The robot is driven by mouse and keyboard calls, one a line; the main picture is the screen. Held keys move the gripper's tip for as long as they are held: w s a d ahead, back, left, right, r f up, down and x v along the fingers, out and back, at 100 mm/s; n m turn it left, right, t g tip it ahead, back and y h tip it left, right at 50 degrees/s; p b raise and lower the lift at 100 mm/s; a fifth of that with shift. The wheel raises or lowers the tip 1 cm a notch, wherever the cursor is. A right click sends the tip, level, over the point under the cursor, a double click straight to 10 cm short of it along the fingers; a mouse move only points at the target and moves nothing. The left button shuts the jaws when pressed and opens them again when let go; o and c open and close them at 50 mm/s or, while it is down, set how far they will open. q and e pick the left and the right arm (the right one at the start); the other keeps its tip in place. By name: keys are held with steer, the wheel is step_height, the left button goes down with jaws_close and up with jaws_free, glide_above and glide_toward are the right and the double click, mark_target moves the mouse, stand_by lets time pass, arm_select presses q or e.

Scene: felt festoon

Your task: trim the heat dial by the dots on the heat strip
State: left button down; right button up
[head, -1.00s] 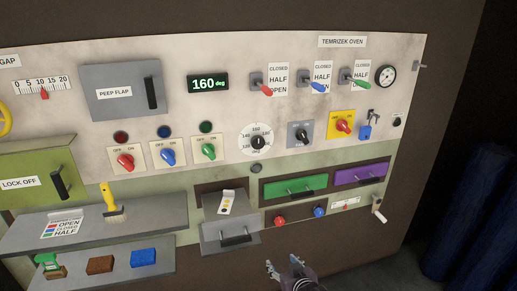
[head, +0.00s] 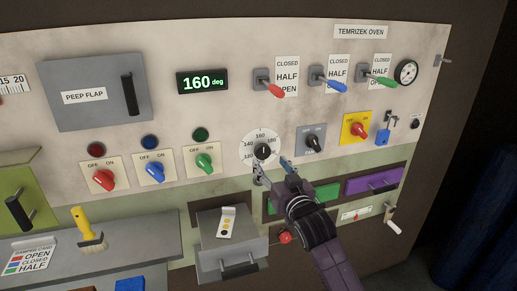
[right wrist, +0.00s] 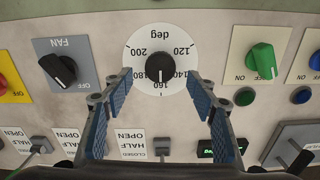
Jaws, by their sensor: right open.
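The heat dial (head: 263,151) is a black knob on a white round scale marked in degrees. It also shows in the right wrist view (right wrist: 160,66), upside down, with its mark at about 160. The green display (head: 203,82) reads 160 deg. A pale strip with a few dots (head: 227,222), which looks like the heat strip, lies on the grey drawer; some dots look yellowish, their exact shades too small to tell. My right gripper (head: 273,168) is open just below the dial. In the right wrist view its fingers (right wrist: 160,82) stand either side of the knob, apart from it. My left gripper is not in view.
Left of the dial are green (head: 205,161), blue and red switches. Right of it are the fan knob (head: 312,140) and a red knob on yellow (head: 358,131). The grey drawer (head: 232,249) juts out below. A shelf with a brush (head: 87,230) is at lower left.

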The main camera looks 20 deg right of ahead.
mark_target(264, 153)
steer(key=w, duration=0.3)
steer(key=shift+w+a+r+p, duration=0.1)
steer(key=shift+w+r+p, duration=0.1)
steer(key=shift+r+p, duration=0.15)
steer(key=shift+w+f, duration=0.2)
steer(key=shift+w, duration=1.55)
steer(key=c, duration=1.2)
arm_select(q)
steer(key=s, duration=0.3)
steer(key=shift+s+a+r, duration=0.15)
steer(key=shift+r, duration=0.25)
